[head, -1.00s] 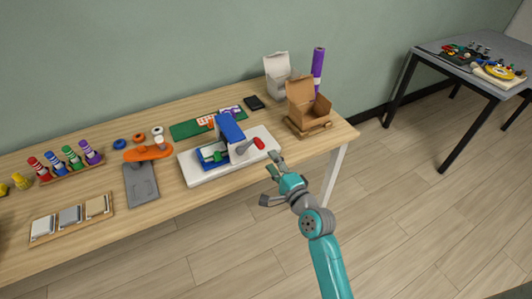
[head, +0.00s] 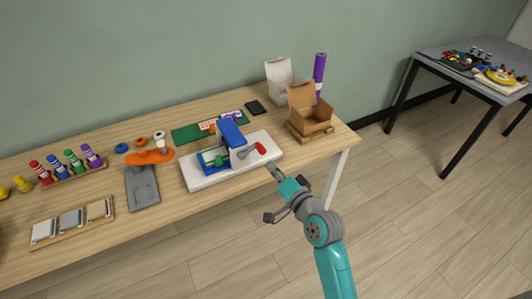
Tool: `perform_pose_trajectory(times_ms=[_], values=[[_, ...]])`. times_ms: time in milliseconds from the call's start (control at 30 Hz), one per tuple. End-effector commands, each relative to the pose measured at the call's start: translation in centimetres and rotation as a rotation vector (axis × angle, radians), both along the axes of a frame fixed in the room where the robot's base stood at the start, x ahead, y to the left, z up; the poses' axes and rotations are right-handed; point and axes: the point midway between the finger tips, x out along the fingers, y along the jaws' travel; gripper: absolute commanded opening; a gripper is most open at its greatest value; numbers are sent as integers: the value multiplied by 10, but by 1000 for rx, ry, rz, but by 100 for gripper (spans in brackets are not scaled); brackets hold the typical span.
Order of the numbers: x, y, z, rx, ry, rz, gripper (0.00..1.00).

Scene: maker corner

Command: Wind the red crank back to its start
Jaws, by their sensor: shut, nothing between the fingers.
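The red crank handle (head: 261,148) sticks out on the right side of a blue press (head: 230,134). The press stands on a white base board (head: 200,181) on the wooden table, with a small green part low inside it. My gripper (head: 271,166) is shut and empty. In the picture it is just below and to the right of the red handle, near the table's front edge. I see a small gap between the fingertips and the handle. How far apart they are in depth I cannot tell.
A green mat (head: 190,133) lies behind the press. An orange tool (head: 149,157) and grey plate (head: 142,187) lie left. Floor is free in front.

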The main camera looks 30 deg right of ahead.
Motion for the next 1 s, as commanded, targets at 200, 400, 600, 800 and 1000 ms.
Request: perform_pose_trajectory(times_ms=[200,400,600,800,1000], values=[[1,8,35,-660,48,59,0],[-3,5,54,-1089,102,94,0],[-5,1,60,-1250,131,108,0],[13,1,56,-1258,132,110,0],[48,-1,48,-1256,131,110,0]])
